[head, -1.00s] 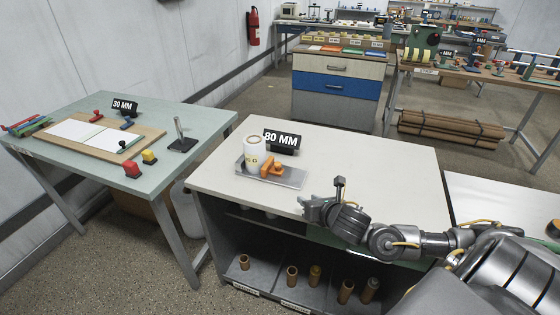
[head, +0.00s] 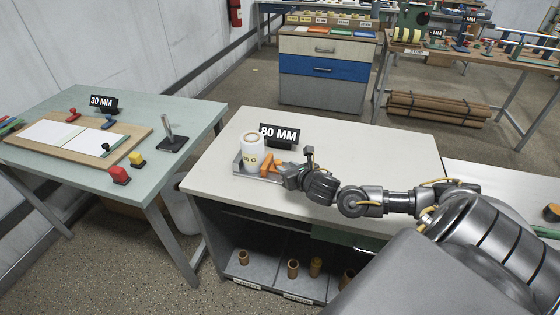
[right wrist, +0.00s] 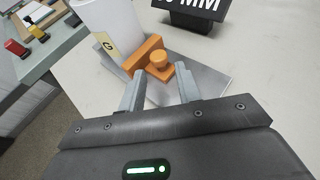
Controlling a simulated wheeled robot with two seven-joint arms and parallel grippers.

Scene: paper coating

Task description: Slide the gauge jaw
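The orange gauge jaw (head: 268,163) sits on a grey metal plate (head: 242,167) on the white table, beside a white cylinder (head: 252,148) with a yellow label. My right gripper (head: 284,170) is at the near right of the jaw. My left gripper is not in view.
A black "80 MM" sign (head: 279,135) stands behind the plate. The white table top (head: 370,150) is clear to the right. A green table (head: 190,112) at left holds a board, stamps and a "30 MM" sign. Short brown tubes (head: 293,268) stand on the shelf below.

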